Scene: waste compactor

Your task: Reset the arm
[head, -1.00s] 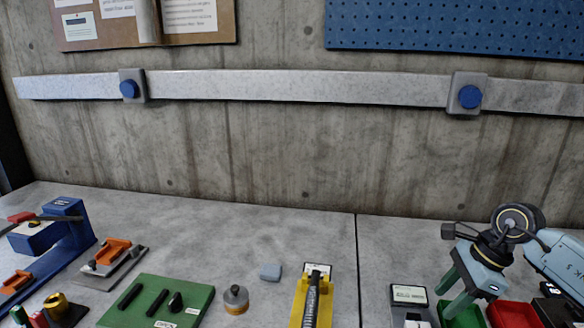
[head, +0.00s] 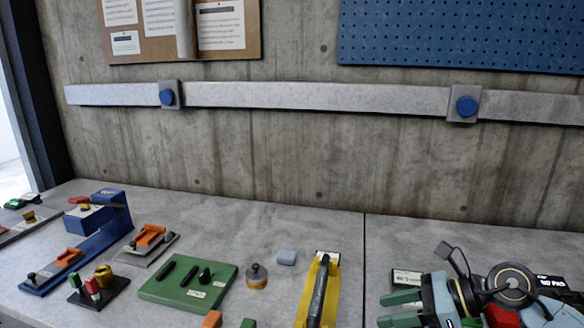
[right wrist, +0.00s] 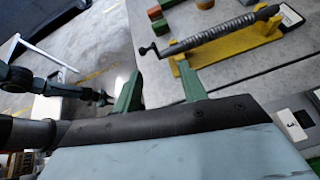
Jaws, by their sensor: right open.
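My right arm comes in at the lower right of the head view. Its right gripper (head: 380,309) has green fingers that point left, spread apart with nothing between them. It hovers over the bench front, right of the yellow stand (head: 332,292) holding a dark ribbed rod. In the right wrist view the same gripper (right wrist: 160,72) shows two green fingers apart and empty, with the yellow stand (right wrist: 225,50) beyond them. My left gripper does not show in the head view. Dark arm links show at the left of the right wrist view.
A blue fixture (head: 85,245) stands farther left. A red bin (head: 500,316) is partly hidden by my arm. The bench's back strip is clear.

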